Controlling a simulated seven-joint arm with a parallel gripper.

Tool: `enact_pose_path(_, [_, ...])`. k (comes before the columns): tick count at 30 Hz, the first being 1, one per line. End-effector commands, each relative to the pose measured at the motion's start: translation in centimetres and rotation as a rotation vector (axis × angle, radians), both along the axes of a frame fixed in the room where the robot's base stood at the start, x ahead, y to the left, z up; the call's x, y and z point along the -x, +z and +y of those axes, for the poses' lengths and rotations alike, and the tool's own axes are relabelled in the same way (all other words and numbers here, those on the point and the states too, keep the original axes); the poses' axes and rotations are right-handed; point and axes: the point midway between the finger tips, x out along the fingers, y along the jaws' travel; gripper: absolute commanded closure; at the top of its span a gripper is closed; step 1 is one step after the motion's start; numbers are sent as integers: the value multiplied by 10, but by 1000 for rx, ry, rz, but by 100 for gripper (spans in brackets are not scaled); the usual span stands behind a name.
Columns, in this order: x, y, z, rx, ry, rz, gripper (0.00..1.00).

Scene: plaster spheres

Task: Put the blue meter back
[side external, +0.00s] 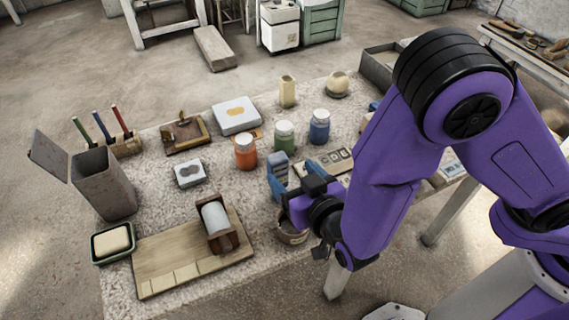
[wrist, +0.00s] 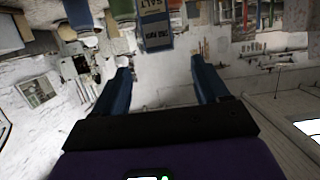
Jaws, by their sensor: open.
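My gripper (side external: 288,186) is low over the front middle of the table, seen side-on. In the wrist view my gripper (wrist: 161,75) has its two dark blue fingers wide apart, with nothing between them. A small blue box-like thing (side external: 277,162) stands just beyond the fingers. In the wrist view, which is upside down, a blue box with pale lettering (wrist: 156,28) is ahead of the fingers, apart from them. I cannot tell for sure whether this is the blue meter. Another blue patch (side external: 375,106) shows beside my arm, mostly hidden.
Orange (side external: 245,152), green (side external: 284,136) and blue (side external: 319,127) jars stand behind the gripper. A pale rack with small tiles (side external: 322,165) is to its right. A round pot (side external: 292,234) sits under my wrist. A wooden board (side external: 165,256) with a roller is at front left.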

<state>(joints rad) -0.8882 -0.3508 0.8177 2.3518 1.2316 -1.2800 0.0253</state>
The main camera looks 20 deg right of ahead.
Motion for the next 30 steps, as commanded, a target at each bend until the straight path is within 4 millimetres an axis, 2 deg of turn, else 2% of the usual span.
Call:
enact_pose_path(6, [16,5,0,-1,1,-1,26])
enact_pose_path(17, [14,4,2,-17,15,31,26])
enact_pose_path(24, [6,1,16,-118,187,296,26])
enact_pose_path(30, [27,13,15,-138,412,544,26])
